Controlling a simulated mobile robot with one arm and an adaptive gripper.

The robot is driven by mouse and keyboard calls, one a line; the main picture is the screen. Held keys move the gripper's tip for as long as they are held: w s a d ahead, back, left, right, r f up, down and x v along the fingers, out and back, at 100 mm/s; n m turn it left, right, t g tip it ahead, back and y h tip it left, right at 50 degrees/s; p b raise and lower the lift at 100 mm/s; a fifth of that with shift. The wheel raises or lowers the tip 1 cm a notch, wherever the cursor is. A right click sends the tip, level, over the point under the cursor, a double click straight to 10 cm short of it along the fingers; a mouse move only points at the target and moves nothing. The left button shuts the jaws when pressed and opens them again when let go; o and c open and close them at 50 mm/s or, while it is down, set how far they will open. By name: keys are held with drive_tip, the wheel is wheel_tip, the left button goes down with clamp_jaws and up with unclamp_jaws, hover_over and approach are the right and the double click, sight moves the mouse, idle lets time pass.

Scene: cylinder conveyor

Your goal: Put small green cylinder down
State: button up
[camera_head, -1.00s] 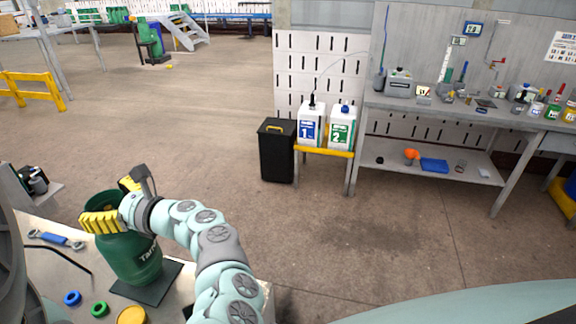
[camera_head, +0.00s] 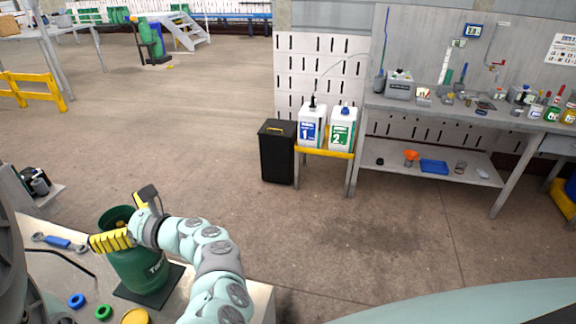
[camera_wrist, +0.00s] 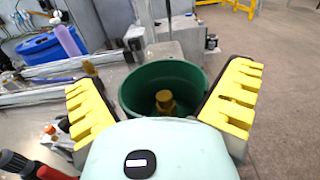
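The small green cylinder (camera_head: 143,268) stands upright on a dark square mat (camera_head: 172,285) on the table at the lower left. It has an open top collar and white lettering on its side. In the wrist view its green collar (camera_wrist: 150,82) shows with a brass-coloured valve (camera_wrist: 165,102) inside. My gripper (camera_head: 120,235) is at the cylinder's top. In the wrist view its yellow fingers (camera_wrist: 165,100) are spread wide, one on each side of the collar, with a gap at the left finger. The right finger is close to the collar; I cannot tell whether it touches.
A blue ring (camera_head: 77,301), a green ring (camera_head: 103,312) and a yellow lid (camera_head: 135,316) lie in front of the mat. A blue-handled wrench (camera_head: 60,242) lies left of the cylinder. Open floor lies beyond the table.

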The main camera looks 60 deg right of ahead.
drive_tip(key=shift+s+d+f+b, duration=0.1)
drive_tip(key=shift+s+d+b, duration=0.1)
drive_tip(key=shift+s+b, duration=0.1)
drive_tip(key=b+v, duration=0.6)
drive_tip(key=v, duration=0.5)
drive_tip(key=shift+s, duration=0.25)
wheel_tip(320, 180, up, 13)
drive_tip(key=p, duration=0.7)
idle(0.3)
